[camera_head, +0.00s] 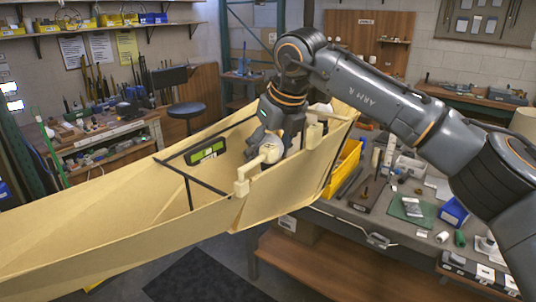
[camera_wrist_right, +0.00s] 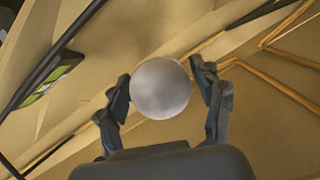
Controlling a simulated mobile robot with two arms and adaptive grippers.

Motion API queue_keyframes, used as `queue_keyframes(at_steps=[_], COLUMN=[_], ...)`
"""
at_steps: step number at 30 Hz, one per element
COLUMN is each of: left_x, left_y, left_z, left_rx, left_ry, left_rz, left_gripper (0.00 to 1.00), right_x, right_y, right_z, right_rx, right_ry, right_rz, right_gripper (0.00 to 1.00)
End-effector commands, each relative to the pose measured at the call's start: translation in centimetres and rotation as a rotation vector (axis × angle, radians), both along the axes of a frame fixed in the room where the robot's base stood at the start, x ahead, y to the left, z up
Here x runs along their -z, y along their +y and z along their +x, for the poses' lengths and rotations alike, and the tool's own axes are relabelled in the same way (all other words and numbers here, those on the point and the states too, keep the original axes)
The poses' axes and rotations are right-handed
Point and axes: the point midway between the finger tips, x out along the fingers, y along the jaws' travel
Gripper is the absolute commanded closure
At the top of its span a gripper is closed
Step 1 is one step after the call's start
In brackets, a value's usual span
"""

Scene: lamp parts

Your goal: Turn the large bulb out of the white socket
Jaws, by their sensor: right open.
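The large bulb (camera_wrist_right: 160,88) is a pale grey-white ball in the right wrist view. It sits between the two spread fingers of my right gripper (camera_wrist_right: 168,95), with a visible gap at the right finger; the left finger is very close to its edge. In the head view my right arm reaches down to a cream fitting (camera_head: 258,163) at the big beige panelled structure, and a pale rounded part, likely the bulb (camera_head: 272,150), shows beside the gripper. The white socket is not clearly seen; the bulb hides what is behind it. My left gripper is not in view.
The beige structure (camera_head: 110,225) has tall sloping walls close around my right gripper. A black-and-green level-like object (camera_head: 205,152) lies inside it. A grey workbench (camera_head: 400,230) with tools and a yellow bin (camera_head: 345,165) stands to the right.

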Motion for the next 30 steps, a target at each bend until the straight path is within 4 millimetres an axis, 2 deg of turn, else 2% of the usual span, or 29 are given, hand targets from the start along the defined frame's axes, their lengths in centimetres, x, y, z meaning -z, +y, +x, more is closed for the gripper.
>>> queue_keyframes(at_steps=[4,9,10,16,30], left_x=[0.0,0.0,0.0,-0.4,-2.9], left_y=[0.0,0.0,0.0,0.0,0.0], left_z=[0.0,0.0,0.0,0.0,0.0], left_rx=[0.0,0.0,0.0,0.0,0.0], left_ry=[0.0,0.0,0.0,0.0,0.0], left_rz=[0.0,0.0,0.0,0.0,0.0], left_gripper=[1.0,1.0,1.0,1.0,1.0], right_x=[0.0,0.0,0.0,-0.1,-0.2], right_y=[0.0,0.0,0.0,0.0,0.0], right_z=[0.0,0.0,0.0,0.0,-0.1], right_rx=[-0.001,-0.001,-0.001,-0.022,-0.254], right_ry=[0.0,0.0,0.0,0.003,0.005], right_rz=[0.0,0.0,0.0,0.0,0.0], right_gripper=[0.35,0.7,0.72,0.72,0.72])
